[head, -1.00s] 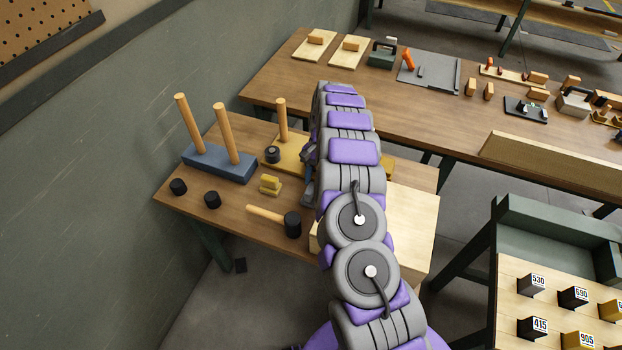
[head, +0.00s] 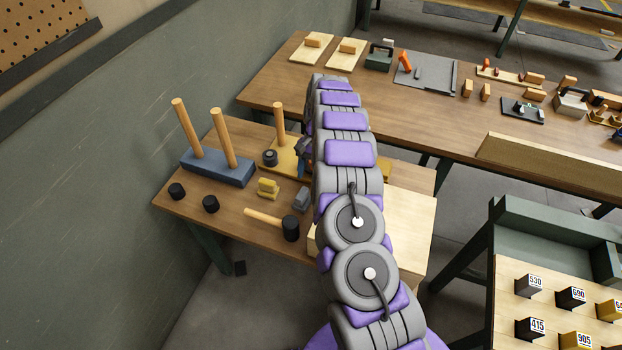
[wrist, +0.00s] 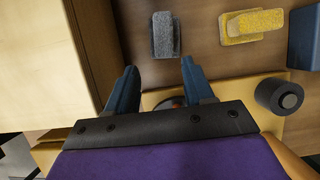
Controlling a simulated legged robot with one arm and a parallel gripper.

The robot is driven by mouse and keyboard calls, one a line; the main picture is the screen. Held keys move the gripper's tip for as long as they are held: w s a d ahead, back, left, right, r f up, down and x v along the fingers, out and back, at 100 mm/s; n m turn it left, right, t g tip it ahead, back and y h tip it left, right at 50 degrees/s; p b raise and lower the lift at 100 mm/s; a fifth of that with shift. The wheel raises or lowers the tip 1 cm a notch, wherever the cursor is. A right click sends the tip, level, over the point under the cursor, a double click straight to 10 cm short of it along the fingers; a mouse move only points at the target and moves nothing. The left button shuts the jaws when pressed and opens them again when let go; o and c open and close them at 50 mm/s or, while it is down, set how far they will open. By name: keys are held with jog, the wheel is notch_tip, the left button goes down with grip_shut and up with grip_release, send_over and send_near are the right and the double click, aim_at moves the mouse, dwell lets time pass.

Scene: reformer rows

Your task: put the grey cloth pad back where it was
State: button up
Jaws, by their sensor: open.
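The grey cloth pad (head: 301,199) lies on the small brown table (head: 228,222), between the yellow pad and the light wood box. It also shows at the top of the wrist view (wrist: 165,36), with a paler raised strip along it. My gripper (wrist: 160,78) is open and empty. Its two blue fingers are spread, and the pad lies beyond the fingertips, apart from them. In the head view my arm hides most of the gripper; a bit of it (head: 304,150) shows at the arm's left edge.
A yellow pad (head: 267,188) lies left of the grey one. A mallet (head: 290,228) lies in front. A blue peg block (head: 218,168) and a yellow peg base (head: 284,152) stand behind. A light wood box (head: 408,225) is close on the right.

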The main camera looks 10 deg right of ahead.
notch_tip(320, 180, up, 5)
jog(key=w+a, duration=0.1)
jog(key=w, duration=0.1)
notch_tip(320, 180, up, 13)
jog(key=n+p, duration=0.1)
jog(key=n, duration=0.1)
send_over(304, 189)
jog(key=s+a+r+n, duration=0.2)
jog(key=s+a+r, duration=0.3)
jog(key=s+r, duration=0.4)
jog(key=s+r+n+t+h, duration=0.1)
jog(key=s+r+n+h, duration=0.15)
jog(key=s, duration=1.55)
jog(key=s+d+f, duration=0.1)
jog(key=s, duration=0.7)
jog(key=s+d+f, duration=0.2)
jog(key=s, duration=0.6)
jog(key=shift+n+t, duration=0.35)
jog(key=shift+t, duration=0.05)
jog(key=shift+w, duration=0.1)
